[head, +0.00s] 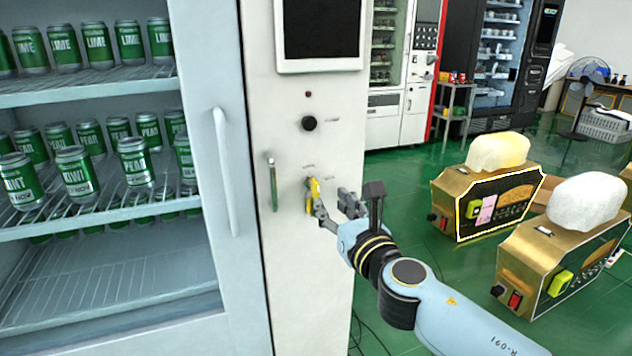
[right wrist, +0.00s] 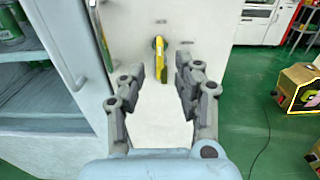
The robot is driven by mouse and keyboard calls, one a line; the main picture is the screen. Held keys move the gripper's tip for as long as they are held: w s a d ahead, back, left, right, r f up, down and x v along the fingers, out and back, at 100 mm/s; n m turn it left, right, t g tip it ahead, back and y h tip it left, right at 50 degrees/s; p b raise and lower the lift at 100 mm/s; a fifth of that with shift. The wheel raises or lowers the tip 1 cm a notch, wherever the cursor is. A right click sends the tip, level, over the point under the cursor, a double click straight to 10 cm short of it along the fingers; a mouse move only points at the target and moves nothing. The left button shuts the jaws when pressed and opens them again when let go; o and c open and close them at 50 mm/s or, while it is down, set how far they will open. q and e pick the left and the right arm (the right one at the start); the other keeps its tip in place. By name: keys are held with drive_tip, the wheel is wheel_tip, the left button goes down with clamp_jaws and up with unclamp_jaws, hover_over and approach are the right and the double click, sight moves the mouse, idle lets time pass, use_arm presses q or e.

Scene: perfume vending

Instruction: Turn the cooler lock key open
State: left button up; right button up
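The yellow lock key (head: 314,188) sits in the white panel (head: 290,240) right of the cooler door. It also shows in the right wrist view (right wrist: 160,60), upright in its lock. My right gripper (head: 334,208) is in front of the panel at the key. In the right wrist view my right gripper (right wrist: 171,75) is open, its two fingers on either side of the key with gaps to it. The cooler (head: 210,90) stands at the left with its vertical door handle (head: 224,170). My left gripper is not in view.
A small metal handle (head: 272,182) juts from the panel left of the key. A black knob (head: 309,123) and a screen (head: 320,30) are above. Several green cans stand on the cooler shelves. Gold machines (head: 487,195) stand at the right; green floor lies between.

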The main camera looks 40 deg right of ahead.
sight(318, 188)
drive_tip(key=x, duration=0.9)
drive_tip(key=shift+f, duration=0.1)
clamp_jaws()
